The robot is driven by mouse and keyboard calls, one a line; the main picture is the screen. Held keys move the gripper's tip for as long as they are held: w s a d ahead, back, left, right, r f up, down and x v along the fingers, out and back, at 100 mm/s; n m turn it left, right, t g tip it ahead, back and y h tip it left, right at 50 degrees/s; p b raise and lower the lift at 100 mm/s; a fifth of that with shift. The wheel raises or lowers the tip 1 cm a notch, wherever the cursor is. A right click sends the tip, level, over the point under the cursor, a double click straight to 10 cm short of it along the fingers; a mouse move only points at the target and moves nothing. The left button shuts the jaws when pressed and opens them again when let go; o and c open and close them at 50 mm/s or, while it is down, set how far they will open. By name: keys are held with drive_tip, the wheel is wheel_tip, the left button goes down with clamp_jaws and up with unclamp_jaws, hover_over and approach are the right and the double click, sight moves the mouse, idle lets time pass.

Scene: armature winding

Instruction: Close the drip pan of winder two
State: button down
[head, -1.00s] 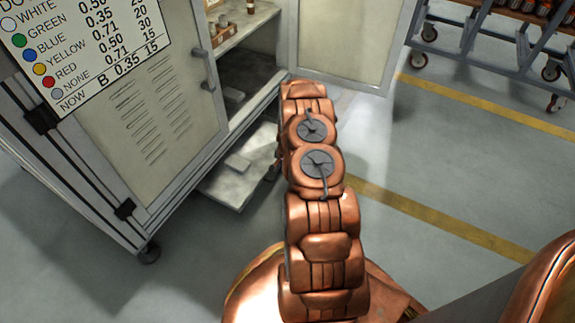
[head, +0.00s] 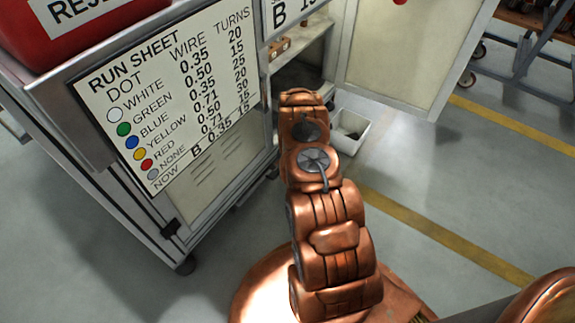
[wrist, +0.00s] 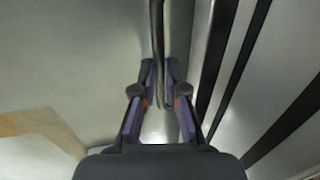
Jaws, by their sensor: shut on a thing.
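In the wrist view my gripper (wrist: 160,85) is shut on a thin dark bar handle (wrist: 157,35). The handle runs up the picture between the two fingers. Which part the handle belongs to is not clear from this view. In the head view my arm hides my gripper. The cabinet (head: 215,195), with the run sheet on its side, stands left of my arm. I cannot make out the drip pan in the head view. My arm and the cabinet side cover part of the cabinet's lower front.
An open cabinet door (head: 395,60) stands beyond my arm. A small pale bin (head: 349,131) is on the floor by it. A wheeled rack (head: 535,50) is at the back right. The floor right of my arm is clear, with a yellow line (head: 430,230).

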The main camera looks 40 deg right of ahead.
drive_tip(key=shift+w+a, duration=0.2)
drive_tip(key=shift+w, duration=0.3)
drive_tip(key=shift+w, duration=0.1)
drive_tip(key=c, duration=1.4)
unclamp_jaws()
drive_tip(key=shift+a, duration=0.15)
drive_tip(key=shift+c, duration=0.2)
drive_tip(key=shift+o, duration=1.2)
drive_tip(key=shift+r, duration=0.1)
wheel_tip(320, 180, up, 12)
drive_tip(key=s+d, duration=0.1)
drive_tip(key=s, duration=0.1)
drive_tip(key=shift+s+f, duration=0.2)
drive_tip(key=shift+f, duration=0.05)
